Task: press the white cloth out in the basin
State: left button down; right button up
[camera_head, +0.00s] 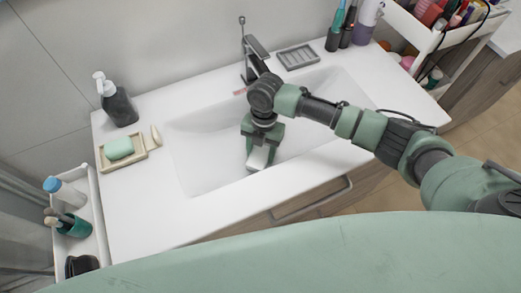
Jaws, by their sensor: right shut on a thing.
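The white basin (210,150) is sunk in the white counter, below the dark tap (255,60). My right gripper (260,150) reaches down into the basin from the right and points at its floor. It is shut on a small white thing, which looks like the white cloth (258,158), at the fingers. Most of the cloth is hidden by the gripper, and I cannot tell whether it touches the basin floor. My left gripper is not in view.
A dark pump bottle (119,104) and a dish with green soap (120,148) stand left of the basin. A grey soap tray (298,57) lies behind it. A white side rack (90,215) is at the left and a cart (425,40) at the upper right. The front counter is clear.

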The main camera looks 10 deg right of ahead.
jog(key=shift+s+f+p, duration=0.2)
jog(key=shift+p, duration=0.35)
dwell(1.8)
jog(key=shift+w+r+p, duration=0.1)
jog(key=shift+p, duration=0.85)
dwell(3.0)
notch_tip(320, 180, up, 15)
jog(key=p, duration=1.2)
